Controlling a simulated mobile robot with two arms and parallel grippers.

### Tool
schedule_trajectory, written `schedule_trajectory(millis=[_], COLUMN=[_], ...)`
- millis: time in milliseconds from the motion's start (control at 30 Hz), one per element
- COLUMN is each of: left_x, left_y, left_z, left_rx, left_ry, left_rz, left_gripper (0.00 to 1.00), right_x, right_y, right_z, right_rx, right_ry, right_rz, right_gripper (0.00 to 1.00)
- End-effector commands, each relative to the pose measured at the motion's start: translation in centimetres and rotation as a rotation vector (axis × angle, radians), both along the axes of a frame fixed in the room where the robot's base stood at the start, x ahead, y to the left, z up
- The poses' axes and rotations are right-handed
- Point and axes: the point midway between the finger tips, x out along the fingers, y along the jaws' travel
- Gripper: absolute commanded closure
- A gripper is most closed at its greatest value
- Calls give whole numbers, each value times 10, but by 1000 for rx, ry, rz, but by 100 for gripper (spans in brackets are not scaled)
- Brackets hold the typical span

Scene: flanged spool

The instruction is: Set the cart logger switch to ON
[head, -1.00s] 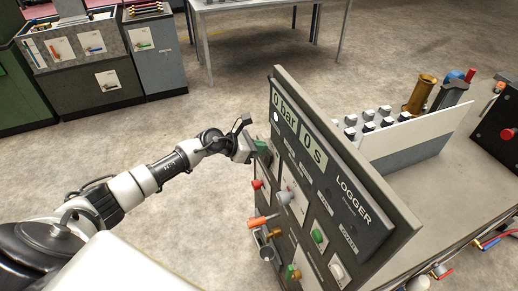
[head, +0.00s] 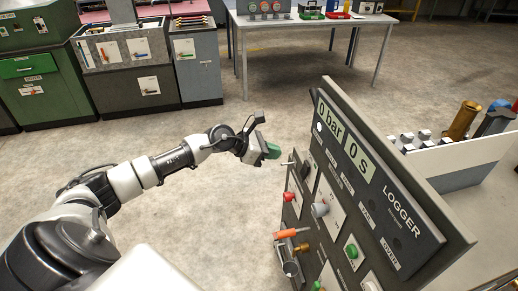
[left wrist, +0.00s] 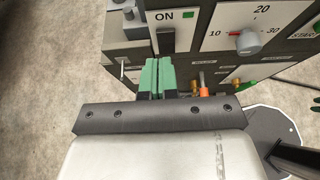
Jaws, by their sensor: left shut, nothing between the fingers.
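The cart's LOGGER panel (head: 388,205) stands tilted at the right in the head view. A black switch (left wrist: 166,38) sits under an ON label (left wrist: 165,15) with a green square in the left wrist view. It also seems to show as a dark shape (head: 305,171) on the panel's left part in the head view. I cannot tell its exact position. My left gripper (head: 272,151) has green fingers, shut and empty, just left of the panel with a gap. In the left wrist view its fingertips (left wrist: 158,62) appear just below the switch.
A thin metal toggle (head: 289,163) sticks out of the panel's left edge. A red button (head: 289,197), a grey dial (head: 320,210) and an orange-handled valve (head: 287,233) are close by. Grey cabinets (head: 125,70) and a table (head: 300,22) stand behind. The floor between is clear.

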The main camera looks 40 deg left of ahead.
Motion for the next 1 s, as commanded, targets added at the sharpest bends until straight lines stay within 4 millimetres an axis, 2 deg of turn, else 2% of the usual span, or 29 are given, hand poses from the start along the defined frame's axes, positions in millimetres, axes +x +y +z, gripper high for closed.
schedule_trajectory(millis=[33, 267, 400, 667, 1000], left_x=[-6, -22, -27, -27, -26], left_y=[6, 20, 23, 23, 23], left_z=[4, 29, 36, 38, 36], left_rx=[5, 1, 0, -1, -11], left_ry=[-2, 0, 1, 1, 5], left_rz=[-1, 0, -2, -1, 4], left_gripper=[100, 100, 100, 100, 100], right_x=[1, 22, 23, 8, 8], right_y=[0, -2, -3, -3, -3], right_z=[-6, -15, -16, -17, -17], right_rx=[-1, -3, -3, -4, -4], right_ry=[-2, -31, -32, -11, -11], right_rz=[0, 2, 2, 2, 2], right_gripper=[57, 57, 57, 57, 57])
